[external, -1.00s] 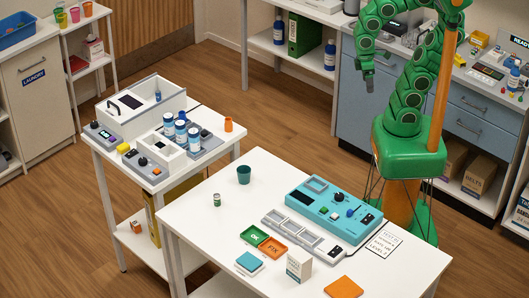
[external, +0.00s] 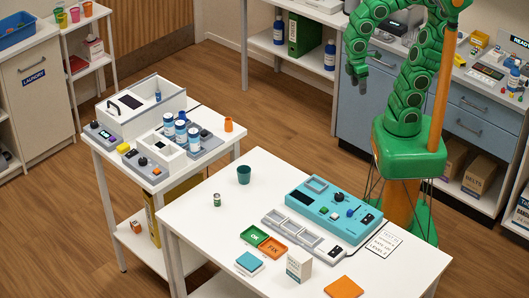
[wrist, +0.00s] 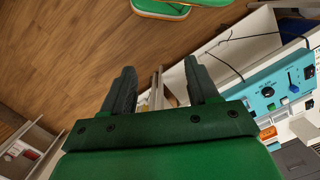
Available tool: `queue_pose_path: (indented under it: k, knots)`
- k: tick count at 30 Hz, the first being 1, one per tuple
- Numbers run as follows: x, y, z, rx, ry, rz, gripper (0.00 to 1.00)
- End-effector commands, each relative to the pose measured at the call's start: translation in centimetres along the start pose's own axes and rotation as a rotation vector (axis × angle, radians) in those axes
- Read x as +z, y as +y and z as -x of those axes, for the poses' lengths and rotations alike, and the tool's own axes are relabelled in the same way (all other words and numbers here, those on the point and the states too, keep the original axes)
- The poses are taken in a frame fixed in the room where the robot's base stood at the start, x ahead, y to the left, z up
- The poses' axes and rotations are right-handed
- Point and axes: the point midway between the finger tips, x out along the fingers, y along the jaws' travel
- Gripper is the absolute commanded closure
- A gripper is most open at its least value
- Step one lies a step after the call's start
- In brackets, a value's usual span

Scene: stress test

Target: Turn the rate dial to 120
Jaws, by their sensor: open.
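A teal device (external: 318,222) lies on the white table in front of my arm. It carries a round black dial (external: 340,197), a green button and a blue knob. The dial's scale and markings are too small to read, so I cannot tell its setting. The dial (wrist: 267,91) also shows on the teal panel at the right of the wrist view. My gripper (external: 362,82) hangs in the air beyond the table, well apart from the device. In the wrist view my gripper (wrist: 160,88) has its fingers spread with nothing between them.
A grey panel (external: 303,238), green and orange trays (external: 273,247), a white box (external: 299,265) and a paper card (external: 382,242) lie around the device. A teal cup (external: 244,174) stands farther left. A side cart (external: 228,146) holds bottles. Blue drawers (external: 476,128) stand behind my arm.

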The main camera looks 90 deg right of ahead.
Motion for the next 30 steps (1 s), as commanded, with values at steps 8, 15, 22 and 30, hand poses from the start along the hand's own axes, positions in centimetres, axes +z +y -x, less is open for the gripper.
queue_pose_path:
  k: [8, 15, 22, 30]
  knots:
    - [-6.5, -3.0, -0.1, 0.036, 0.015, 0.414, 0.41]
    - [-11.8, -7.0, -0.7, 0.063, 0.033, 0.757, 0.41]
    - [-16.2, -12.0, -2.1, 0.083, 0.045, 1.076, 0.41]
    - [-20.3, -19.0, -4.5, 0.106, 0.059, 1.440, 0.41]
